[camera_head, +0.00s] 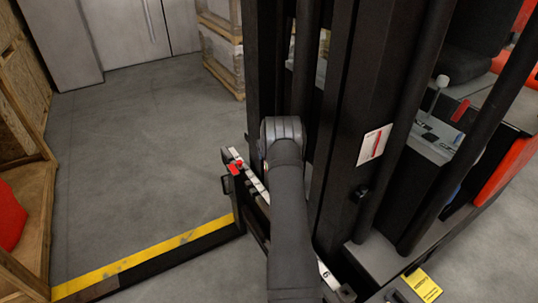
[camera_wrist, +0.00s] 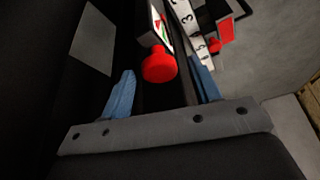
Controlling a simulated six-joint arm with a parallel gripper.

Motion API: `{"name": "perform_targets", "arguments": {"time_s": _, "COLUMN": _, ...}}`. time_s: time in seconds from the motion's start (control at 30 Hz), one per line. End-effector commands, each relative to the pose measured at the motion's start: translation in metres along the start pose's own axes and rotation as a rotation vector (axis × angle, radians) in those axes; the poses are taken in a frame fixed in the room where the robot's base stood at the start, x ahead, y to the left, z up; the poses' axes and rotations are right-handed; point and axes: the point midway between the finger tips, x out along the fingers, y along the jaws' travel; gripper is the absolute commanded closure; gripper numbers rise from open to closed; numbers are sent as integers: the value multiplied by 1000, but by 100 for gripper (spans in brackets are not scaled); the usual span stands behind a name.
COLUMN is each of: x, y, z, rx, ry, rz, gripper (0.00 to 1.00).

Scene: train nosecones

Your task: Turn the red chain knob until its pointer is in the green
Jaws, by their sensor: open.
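The red knob (camera_wrist: 160,65) shows in the wrist view as a round red cap, just ahead of and between the blue fingers of my gripper (camera_wrist: 163,80). The fingers are apart, with dark gaps between them and the knob; I cannot tell whether either touches it. Beyond the knob is a small dial plate (camera_wrist: 158,22) with white, green and red on it. It is seen at a steep angle, and I cannot make out the pointer. In the head view my arm hides my gripper, and I cannot see this knob there.
A white numbered strip (camera_wrist: 187,20) runs beside the dial, with another red part (camera_wrist: 222,38) near it. In the head view dark mast uprights (camera_head: 345,120) stand close right of my arm. A yellow-striped fork (camera_head: 150,260) extends left over open floor; wooden crates (camera_head: 40,200) stand far left.

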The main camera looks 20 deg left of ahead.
Motion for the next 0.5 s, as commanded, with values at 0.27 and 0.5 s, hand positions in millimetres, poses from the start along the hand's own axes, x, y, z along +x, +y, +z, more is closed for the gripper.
{"name": "perform_targets", "arguments": {"time_s": 0.27, "x": 0, "y": 0, "z": 0, "rx": 0, "ry": 0, "rz": 0, "gripper": 74}}
{"name": "perform_targets", "arguments": {"time_s": 0.5, "x": 0, "y": 0, "z": 0, "rx": 5, "ry": -1, "rz": 2, "gripper": 87}}
